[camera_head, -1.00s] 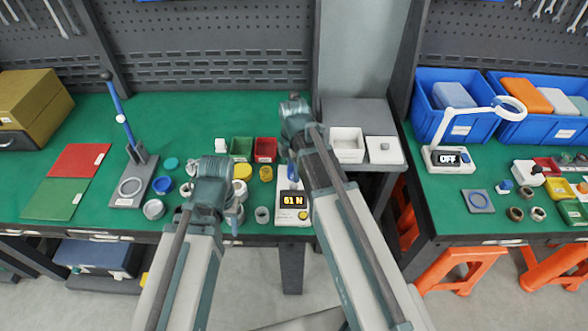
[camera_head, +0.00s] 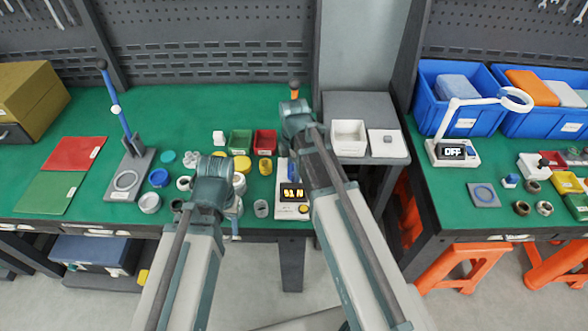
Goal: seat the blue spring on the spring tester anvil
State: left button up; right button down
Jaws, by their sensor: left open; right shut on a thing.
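The spring tester (camera_head: 291,211) is a small white unit near the front edge of the green bench, with a lit amber display that seems to read 91 N.
Green (camera_head: 240,142) and red bins (camera_head: 265,142), a yellow cup (camera_head: 265,167) and several rings and cups crowd around the left gripper. A lever press (camera_head: 129,175) stands further left. A white tray (camera_head: 348,138) is to the right. The bench behind is clear.

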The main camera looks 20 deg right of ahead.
jog(key=shift+f+b, duration=0.4)
jog(key=shift+c, duration=1.4)
grip_release()
jog(key=shift+r, duration=0.15)
jog(key=shift+r+p, duration=1.2)
jog(key=shift+p, duration=0.2)
jog(key=shift+s+r+p, duration=0.15)
jog(key=shift+r+p, duration=0.3)
jog(key=shift+r, duration=0.1)
jog(key=shift+r+p, duration=0.65)
jog(key=shift+p, duration=0.1)
